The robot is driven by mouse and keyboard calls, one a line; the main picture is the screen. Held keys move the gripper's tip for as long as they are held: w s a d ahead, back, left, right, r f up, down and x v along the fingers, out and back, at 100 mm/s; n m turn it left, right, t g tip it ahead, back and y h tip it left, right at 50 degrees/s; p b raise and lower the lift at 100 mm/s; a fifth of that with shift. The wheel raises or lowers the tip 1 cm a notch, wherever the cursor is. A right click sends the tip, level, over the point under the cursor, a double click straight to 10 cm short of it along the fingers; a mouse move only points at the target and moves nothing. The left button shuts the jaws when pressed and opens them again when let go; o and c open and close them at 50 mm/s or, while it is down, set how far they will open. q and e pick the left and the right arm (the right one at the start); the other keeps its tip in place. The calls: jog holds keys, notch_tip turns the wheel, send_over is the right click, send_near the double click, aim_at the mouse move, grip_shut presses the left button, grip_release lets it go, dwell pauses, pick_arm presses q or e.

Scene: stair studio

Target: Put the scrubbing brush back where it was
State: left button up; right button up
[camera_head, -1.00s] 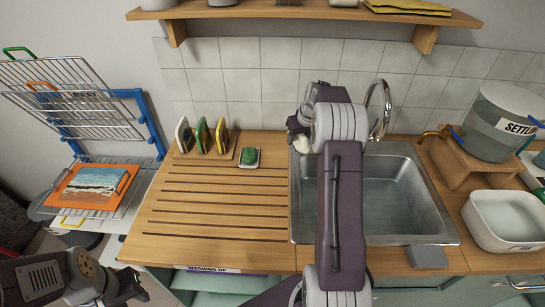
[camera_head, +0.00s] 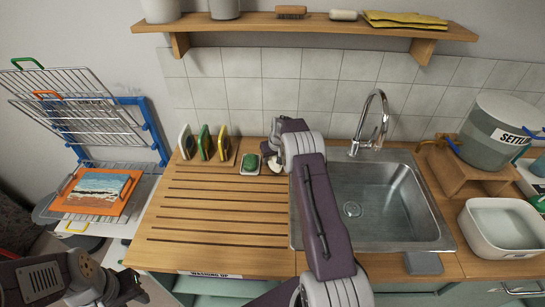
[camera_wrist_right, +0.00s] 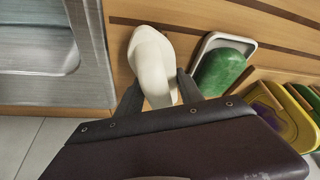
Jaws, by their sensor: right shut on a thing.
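My right gripper (camera_head: 272,158) is over the right back part of the wooden draining board (camera_head: 215,240), left of the sink. It is shut on a cream-white rounded thing (camera_wrist_right: 150,55), seen between the fingers in the right wrist view. Whether this is the scrubbing brush I cannot tell; no bristles show. It is just right of a green block in a white dish (camera_head: 249,162). A wooden brush with bristles (camera_head: 291,12) lies on the wall shelf. My left gripper (camera_head: 125,288) is low at the left; its fingers are unclear.
Several coloured pads stand in a wooden holder (camera_head: 232,160) left of the dish. The steel sink (camera_head: 370,200) and tap (camera_head: 383,115) are to the right. The shelf (camera_head: 250,26) also holds pots, a white roll-shaped thing and yellow cloths. The front of the board is clear.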

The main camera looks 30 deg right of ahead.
jog(key=shift+f, duration=0.1)
jog(key=o, duration=1.3)
jog(key=shift+r, duration=0.35)
jog(key=b+v, duration=0.1)
jog(key=v, duration=1)
jog(key=shift+s+r, duration=0.15)
jog(key=shift+r, duration=0.15)
jog(key=s+a+g, duration=0.2)
jog(key=s+a, duration=0.9)
jog(key=a, duration=0.1)
jog(key=s+a+f, duration=0.1)
jog(key=s+a, duration=0.2)
jog(key=s, duration=0.6)
jog(key=s+a+f+n+g+y, duration=0.1)
jog(key=s+a, duration=0.3)
jog(key=s, duration=0.5)
jog(key=shift+s+f+n, duration=0.2)
jog(key=shift+f+n, duration=0.1)
jog(key=shift+f, duration=0.3)
